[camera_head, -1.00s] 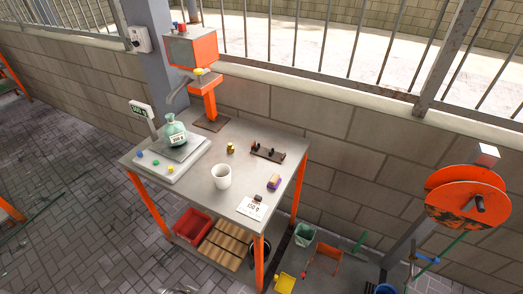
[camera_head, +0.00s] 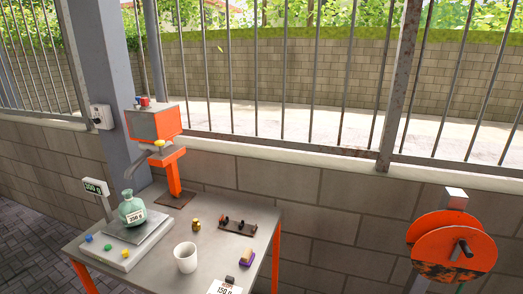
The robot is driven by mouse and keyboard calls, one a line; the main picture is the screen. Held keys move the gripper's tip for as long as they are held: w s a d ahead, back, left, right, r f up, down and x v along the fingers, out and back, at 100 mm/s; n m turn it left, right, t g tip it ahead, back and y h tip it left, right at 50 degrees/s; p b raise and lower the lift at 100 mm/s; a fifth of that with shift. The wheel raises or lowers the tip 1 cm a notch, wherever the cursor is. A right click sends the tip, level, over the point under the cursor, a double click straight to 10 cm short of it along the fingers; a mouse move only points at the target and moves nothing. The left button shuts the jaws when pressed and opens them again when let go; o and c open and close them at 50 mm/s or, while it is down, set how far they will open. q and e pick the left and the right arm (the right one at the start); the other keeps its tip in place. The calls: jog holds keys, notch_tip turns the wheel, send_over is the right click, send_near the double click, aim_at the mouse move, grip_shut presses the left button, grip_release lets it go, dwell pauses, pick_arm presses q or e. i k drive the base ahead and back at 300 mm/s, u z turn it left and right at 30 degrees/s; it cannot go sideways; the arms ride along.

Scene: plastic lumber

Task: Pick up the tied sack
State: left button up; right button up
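In the head view, a green tied sack (camera_head: 132,208) with a narrow neck and a white label reading 250 g stands upright on the plate of a weighing scale (camera_head: 122,254). The scale sits at the left of a grey metal table (camera_head: 195,268), and its raised display (camera_head: 96,187) shows green digits that I cannot read surely. Neither of my grippers is in view.
A white cup (camera_head: 185,257) stands right of the scale. A brass weight (camera_head: 195,224), a dark rack (camera_head: 238,225), a purple-and-yellow block (camera_head: 246,258) and a 150 g card (camera_head: 225,288) lie on the table. An orange machine (camera_head: 157,125) stands behind. An orange reel (camera_head: 452,247) is at right.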

aim_at(132, 211)
jog(key=k, duration=1.3)
jog(key=u, duration=0.65)
jog(key=i, duration=0.55)
jog(key=u, duration=0.65)
jog(key=i, duration=0.85)
jog(key=z, duration=0.35)
